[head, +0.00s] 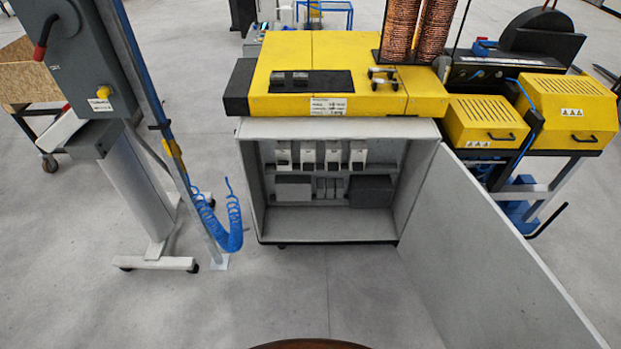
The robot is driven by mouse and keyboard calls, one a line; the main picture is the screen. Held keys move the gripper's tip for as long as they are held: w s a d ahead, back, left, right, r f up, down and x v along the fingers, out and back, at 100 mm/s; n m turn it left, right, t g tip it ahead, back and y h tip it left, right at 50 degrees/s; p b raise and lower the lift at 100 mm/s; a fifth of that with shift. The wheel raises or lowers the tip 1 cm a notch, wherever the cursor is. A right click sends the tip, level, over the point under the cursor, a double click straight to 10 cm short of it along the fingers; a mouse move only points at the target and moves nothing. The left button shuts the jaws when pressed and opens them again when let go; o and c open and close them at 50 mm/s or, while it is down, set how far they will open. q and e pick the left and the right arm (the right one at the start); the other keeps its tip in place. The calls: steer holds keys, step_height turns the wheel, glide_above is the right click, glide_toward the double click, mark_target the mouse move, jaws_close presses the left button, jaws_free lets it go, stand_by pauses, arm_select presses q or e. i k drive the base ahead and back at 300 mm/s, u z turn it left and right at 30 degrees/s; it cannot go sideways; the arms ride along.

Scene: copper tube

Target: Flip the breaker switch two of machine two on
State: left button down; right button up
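A yellow-topped machine (300,98) stands ahead with a grey cabinet (257,225) under it. The cabinet door (480,230) is swung wide open to the right. No label reading machine two is legible. Neither of my grippers is in view.
A grey control post (140,190) with a red-handled box (70,50) stands at the left, beside a coiled blue hose (230,235). Yellow vented covers (484,121) are at the right. The floor before the cabinet is clear, bounded by the open door.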

mark_target(307, 166)
steer(key=u, duration=0.2)
steer(key=i, duration=1.1)
steer(key=z, duration=1.05)
steer(key=i, duration=0.25)
steer(key=z, duration=0.2)
